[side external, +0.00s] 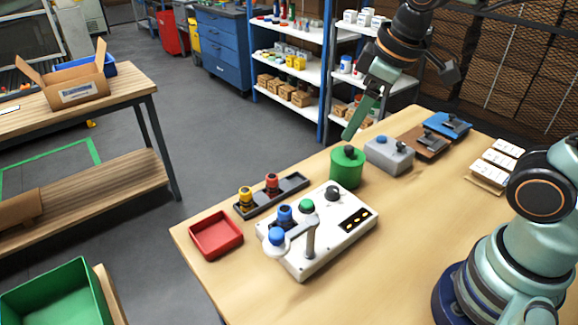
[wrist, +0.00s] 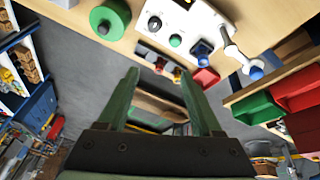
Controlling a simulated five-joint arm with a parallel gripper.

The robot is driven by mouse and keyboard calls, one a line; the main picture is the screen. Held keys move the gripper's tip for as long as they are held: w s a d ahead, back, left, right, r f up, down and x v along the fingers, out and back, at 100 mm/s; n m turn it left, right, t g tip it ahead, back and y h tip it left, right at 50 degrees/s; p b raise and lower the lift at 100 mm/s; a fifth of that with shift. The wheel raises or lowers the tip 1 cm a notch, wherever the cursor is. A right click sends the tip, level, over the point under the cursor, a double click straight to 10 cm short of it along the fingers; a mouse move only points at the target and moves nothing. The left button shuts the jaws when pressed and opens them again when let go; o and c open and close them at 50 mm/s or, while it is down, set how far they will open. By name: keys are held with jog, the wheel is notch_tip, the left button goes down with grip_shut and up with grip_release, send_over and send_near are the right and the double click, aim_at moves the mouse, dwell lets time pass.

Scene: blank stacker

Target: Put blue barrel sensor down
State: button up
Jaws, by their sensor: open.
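The blue barrel sensor (side external: 285,213) appears to stand upright on the white control panel (side external: 335,247), between the green button (side external: 307,205) and the lever with a blue ball end (side external: 276,236). It also shows in the wrist view (wrist: 203,48). My gripper (side external: 352,128) is in the air above and behind the green cylinder (side external: 347,170), well apart from the sensor. In the wrist view my gripper (wrist: 160,78) has its two green fingers spread, with nothing between them.
A dark rack (side external: 290,188) holds a yellow sensor (side external: 245,196) and a red sensor (side external: 272,183). A red tray (side external: 216,236) lies at the table's left edge. A grey box (side external: 388,156) stands right of the green cylinder. The front of the table is clear.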

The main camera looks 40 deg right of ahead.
jog(key=s+d+m, duration=0.1)
jog(key=d+m+t, duration=0.1)
jog(key=m, duration=0.1)
jog(key=s+d+m, duration=0.1)
jog(key=d+m, duration=0.1)
jog(key=shift+s+t, duration=0.3)
